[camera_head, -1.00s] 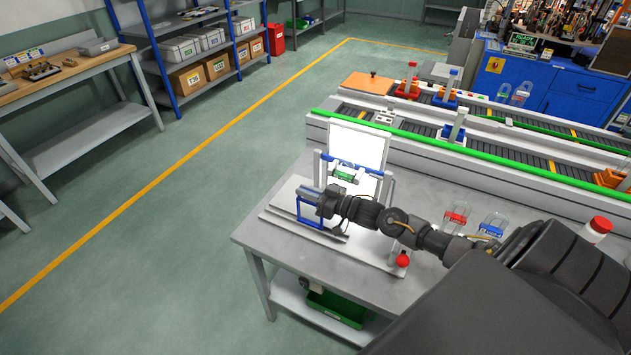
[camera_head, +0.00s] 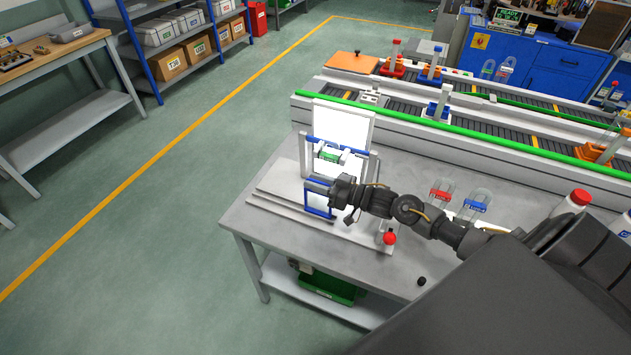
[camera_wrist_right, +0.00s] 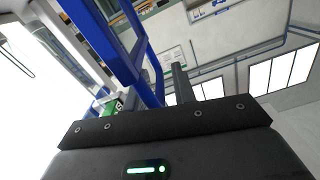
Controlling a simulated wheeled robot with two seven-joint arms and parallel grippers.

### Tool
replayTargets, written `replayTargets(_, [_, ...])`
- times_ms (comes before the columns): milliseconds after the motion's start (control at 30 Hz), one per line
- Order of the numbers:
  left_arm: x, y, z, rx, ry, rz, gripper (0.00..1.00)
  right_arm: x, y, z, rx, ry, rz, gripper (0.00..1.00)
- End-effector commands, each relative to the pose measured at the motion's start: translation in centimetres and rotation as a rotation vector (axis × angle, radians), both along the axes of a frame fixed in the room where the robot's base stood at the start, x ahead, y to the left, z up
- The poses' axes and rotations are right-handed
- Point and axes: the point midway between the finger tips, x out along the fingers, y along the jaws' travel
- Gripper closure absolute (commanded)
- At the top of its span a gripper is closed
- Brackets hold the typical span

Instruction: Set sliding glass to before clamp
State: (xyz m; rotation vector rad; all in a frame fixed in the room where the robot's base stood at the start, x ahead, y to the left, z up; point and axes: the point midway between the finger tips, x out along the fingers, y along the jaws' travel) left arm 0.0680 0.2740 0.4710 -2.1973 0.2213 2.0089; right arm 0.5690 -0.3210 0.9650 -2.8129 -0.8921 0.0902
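The sliding glass, a small pane in a blue frame (camera_head: 319,201), stands on the white base (camera_head: 272,202) of a fixture on the grey table. My right gripper (camera_head: 335,191) is at the right edge of this frame, touching or nearly touching it. The blue frame bars (camera_wrist_right: 128,50) rise close in front of the gripper in the right wrist view. The dark fingers (camera_wrist_right: 190,88) show only in part, and their grip on the frame is not clear. The white upright panel (camera_head: 342,128) and a green part (camera_head: 329,155) stand behind. My left gripper is not in view.
A red knob (camera_head: 389,238) sits at the base's right end. Red (camera_head: 441,193) and blue (camera_head: 474,206) labelled clear pieces lie right of the fixture, behind my arm. A conveyor with a green rail (camera_head: 450,125) runs behind. The table's front left is clear.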

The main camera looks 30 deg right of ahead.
Motion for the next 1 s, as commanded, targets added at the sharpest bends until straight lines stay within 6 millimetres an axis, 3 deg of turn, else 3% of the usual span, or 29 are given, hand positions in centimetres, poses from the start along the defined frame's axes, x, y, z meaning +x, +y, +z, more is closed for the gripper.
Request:
replayTargets(367, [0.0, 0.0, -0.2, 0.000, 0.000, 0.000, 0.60, 0.1, 0.0, 0.3, -0.001, -0.002, 0.000, 0.69])
replayTargets(567, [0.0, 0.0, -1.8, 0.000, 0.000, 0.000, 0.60, -0.1, 0.0, 2.7, -0.004, -0.007, 0.001, 0.69])
replayTargets(900, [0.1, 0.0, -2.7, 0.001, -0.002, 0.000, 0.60, -5.0, 2.7, 9.3, -0.002, -0.005, 0.004, 0.69])
replayTargets(1000, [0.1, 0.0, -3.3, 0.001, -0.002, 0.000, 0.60, -7.1, 3.9, 10.0, 0.000, -0.002, 0.003, 0.69])
